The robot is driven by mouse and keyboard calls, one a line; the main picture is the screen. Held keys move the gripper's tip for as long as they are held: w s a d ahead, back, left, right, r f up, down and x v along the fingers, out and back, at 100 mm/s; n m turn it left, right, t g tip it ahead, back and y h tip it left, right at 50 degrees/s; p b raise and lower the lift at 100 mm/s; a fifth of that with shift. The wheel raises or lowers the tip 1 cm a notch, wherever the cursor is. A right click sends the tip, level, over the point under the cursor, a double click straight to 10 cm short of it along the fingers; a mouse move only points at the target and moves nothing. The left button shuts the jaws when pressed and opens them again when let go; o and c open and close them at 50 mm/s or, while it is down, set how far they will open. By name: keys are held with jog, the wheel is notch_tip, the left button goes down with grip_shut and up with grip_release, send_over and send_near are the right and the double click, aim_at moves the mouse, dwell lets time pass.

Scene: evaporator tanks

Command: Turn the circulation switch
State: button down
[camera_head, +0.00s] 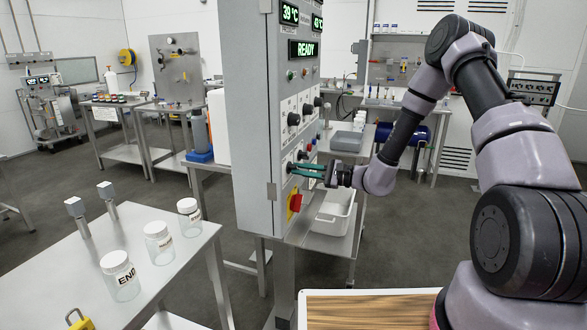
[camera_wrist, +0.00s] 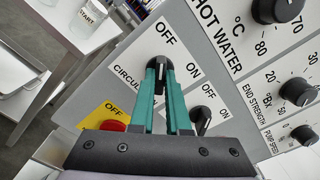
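The circulation switch (camera_wrist: 160,62) is a small black knob on the grey control cabinet (camera_head: 252,120), with OFF and ON marks and a partly covered label starting "CIRCUL". My gripper (camera_wrist: 160,73) has green fingers, one on each side of this knob, closed in narrowly on its handle. A second black OFF/ON switch (camera_wrist: 201,114) sits right beside the fingers.
A red knob on a yellow plate (camera_head: 294,203) is just below my gripper. Dials (camera_head: 293,119) sit higher on the panel. A steel table with labelled jars (camera_head: 158,242) stands left.

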jog(key=shift+m, duration=1.1)
jog(key=shift+m, duration=1)
jog(key=shift+m, duration=1)
jog(key=shift+m, duration=1)
